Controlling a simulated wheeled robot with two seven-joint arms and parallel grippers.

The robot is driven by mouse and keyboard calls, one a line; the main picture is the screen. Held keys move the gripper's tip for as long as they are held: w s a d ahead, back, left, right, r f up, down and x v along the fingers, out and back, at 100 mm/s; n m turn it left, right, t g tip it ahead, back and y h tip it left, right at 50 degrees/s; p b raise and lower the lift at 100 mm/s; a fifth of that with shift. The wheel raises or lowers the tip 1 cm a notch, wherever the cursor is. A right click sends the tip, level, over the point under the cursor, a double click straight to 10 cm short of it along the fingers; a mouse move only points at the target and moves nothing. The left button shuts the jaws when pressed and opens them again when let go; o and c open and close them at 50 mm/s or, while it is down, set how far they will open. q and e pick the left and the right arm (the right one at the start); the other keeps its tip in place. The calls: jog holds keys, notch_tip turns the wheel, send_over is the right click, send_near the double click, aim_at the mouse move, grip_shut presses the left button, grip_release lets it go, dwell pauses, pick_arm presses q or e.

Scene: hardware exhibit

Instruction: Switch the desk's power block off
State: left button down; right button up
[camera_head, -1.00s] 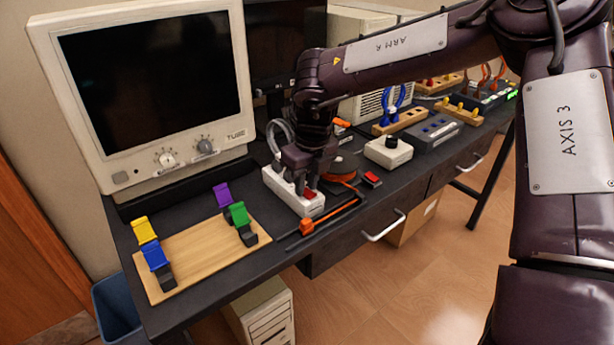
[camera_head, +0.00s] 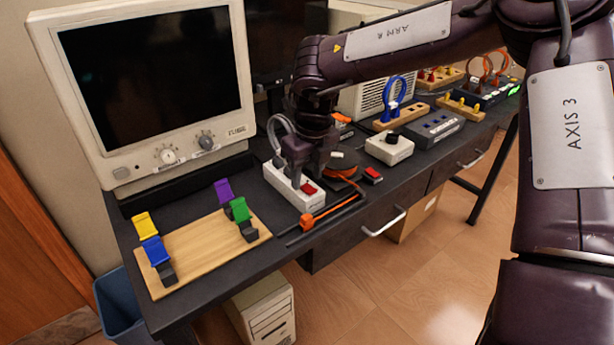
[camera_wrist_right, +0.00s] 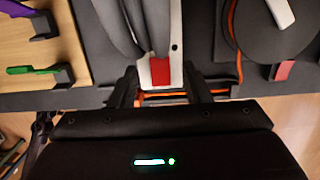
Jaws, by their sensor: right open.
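The power block (camera_head: 310,204) is a long white strip with a red rocker switch (camera_head: 309,188) at its near end, lying on the dark desk. My right gripper (camera_head: 307,182) points down just over that end. In the right wrist view the red switch (camera_wrist_right: 159,73) sits between the open, empty fingers of the right gripper (camera_wrist_right: 163,92). Grey cable hides part of the white block (camera_wrist_right: 146,72). I cannot tell which way the rocker is tilted, or whether a finger touches the block. My left gripper is not in view.
A wooden board (camera_head: 205,252) with coloured clips lies left of the block, before a beige monitor (camera_head: 150,90). An orange cable reel (camera_head: 342,165), a small red-topped piece (camera_head: 373,175) and an orange-black rod (camera_head: 320,217) lie close by. A white knob box (camera_head: 388,149) stands further right.

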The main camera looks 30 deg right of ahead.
aim_at(310, 189)
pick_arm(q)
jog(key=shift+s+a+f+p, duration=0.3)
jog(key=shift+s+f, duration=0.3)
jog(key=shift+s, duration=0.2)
pick_arm(e)
notch_tip(310, 189, up, 7)
jog(key=shift+s+f, duration=0.2)
jog(key=shift+s, duration=0.25)
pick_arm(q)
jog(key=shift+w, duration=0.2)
